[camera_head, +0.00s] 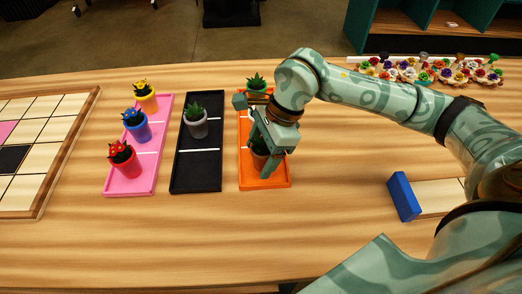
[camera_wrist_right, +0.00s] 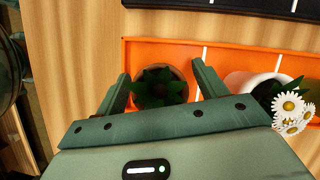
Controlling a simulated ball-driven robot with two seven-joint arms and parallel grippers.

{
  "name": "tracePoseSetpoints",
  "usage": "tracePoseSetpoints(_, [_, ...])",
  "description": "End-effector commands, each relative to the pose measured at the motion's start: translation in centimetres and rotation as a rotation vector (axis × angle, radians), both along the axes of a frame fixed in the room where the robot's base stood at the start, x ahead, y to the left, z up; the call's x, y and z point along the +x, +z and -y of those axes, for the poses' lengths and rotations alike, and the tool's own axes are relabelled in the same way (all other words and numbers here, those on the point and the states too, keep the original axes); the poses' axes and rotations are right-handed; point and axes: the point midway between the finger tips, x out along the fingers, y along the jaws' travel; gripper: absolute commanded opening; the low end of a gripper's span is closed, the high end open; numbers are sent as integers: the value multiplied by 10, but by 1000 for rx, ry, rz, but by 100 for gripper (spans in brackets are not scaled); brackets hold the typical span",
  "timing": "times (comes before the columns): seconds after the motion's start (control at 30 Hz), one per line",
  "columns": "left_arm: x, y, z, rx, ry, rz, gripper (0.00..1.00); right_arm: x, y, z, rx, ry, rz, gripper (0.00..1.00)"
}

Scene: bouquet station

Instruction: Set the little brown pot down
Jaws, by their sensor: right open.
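The little brown pot (camera_head: 260,161) holds a dark green plant and sits in the near compartment of the orange tray (camera_head: 279,184). It looks upright, mostly hidden by my gripper in the head view. My right gripper (camera_head: 268,168) is open, with its fingers on either side of the pot. In the right wrist view, the brown pot (camera_wrist_right: 178,73) stands between the two spread fingers (camera_wrist_right: 160,74), with the orange tray (camera_wrist_right: 160,49) under it. Gaps show beside the pot. My left gripper is not in view.
In the wrist view a white pot (camera_wrist_right: 240,84) with daisies stands close beside the right finger. A green-leaved pot (camera_head: 257,84) is at the tray's far end. A black tray (camera_head: 196,178) and pink tray (camera_head: 130,185) stand to the left. A blue block (camera_head: 404,197) lies right.

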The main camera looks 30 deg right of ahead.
Motion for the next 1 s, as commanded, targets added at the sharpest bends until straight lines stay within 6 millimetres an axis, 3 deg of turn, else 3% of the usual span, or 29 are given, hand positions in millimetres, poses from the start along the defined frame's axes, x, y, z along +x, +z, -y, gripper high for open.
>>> tracePoseSetpoints(0.5, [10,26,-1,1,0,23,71,-6,98,39,-1,-1,5,71])
tracePoseSetpoints(0.7, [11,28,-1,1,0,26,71,-7,111,45,0,0,2,71])
tracePoseSetpoints(1.0, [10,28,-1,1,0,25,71,-8,111,45,1,1,1,71])
